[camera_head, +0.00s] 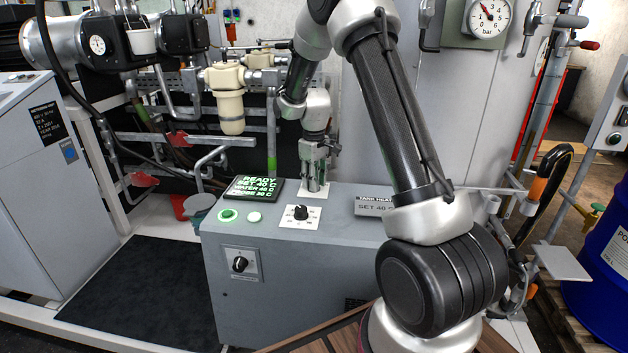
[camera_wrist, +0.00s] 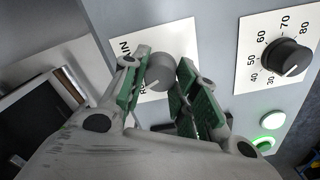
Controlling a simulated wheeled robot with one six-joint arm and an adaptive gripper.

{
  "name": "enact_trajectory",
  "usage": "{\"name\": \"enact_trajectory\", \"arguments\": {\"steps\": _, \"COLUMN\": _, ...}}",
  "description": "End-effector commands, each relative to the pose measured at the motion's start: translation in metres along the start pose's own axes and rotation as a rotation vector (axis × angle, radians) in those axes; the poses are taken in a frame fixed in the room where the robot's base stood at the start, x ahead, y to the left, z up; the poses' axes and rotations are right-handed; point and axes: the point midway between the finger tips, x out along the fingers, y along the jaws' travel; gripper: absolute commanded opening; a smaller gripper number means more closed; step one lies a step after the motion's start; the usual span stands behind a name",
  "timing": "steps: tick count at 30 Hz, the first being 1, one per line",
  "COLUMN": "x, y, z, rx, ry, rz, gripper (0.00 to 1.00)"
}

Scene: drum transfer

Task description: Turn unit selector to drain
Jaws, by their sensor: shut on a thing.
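The unit selector is a grey knob (camera_wrist: 160,71) on a white plate (camera_wrist: 181,38). In the wrist view, letters ending in "AIN" stand to the knob's upper left, and a partly hidden word sits to its lower left. My gripper (camera_wrist: 162,75) is shut on the knob, one green-padded finger on either side. Which way the selector points cannot be told. In the head view my gripper (camera_head: 314,180) points down at the plate (camera_head: 316,194) on top of the grey unit (camera_head: 290,255); the knob is hidden there.
A black temperature dial (camera_head: 301,212) sits in front of my gripper; green (camera_head: 228,215) and white (camera_head: 254,217) buttons are to its left. A display (camera_head: 254,189) reads READY, SET 40 C. Another black knob (camera_head: 240,263) is on the unit's front. A cream filter housing (camera_head: 228,98) hangs behind.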

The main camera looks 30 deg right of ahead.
Motion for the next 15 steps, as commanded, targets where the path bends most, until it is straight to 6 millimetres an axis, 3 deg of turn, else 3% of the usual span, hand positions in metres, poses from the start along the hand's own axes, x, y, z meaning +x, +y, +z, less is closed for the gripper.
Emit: {"name": "enact_trajectory", "arguments": {"steps": 15, "x": -0.0003, "y": 0.0002, "z": -0.0003, "rx": 0.469, "ry": 0.001, "rz": 0.000, "gripper": 0.06}}
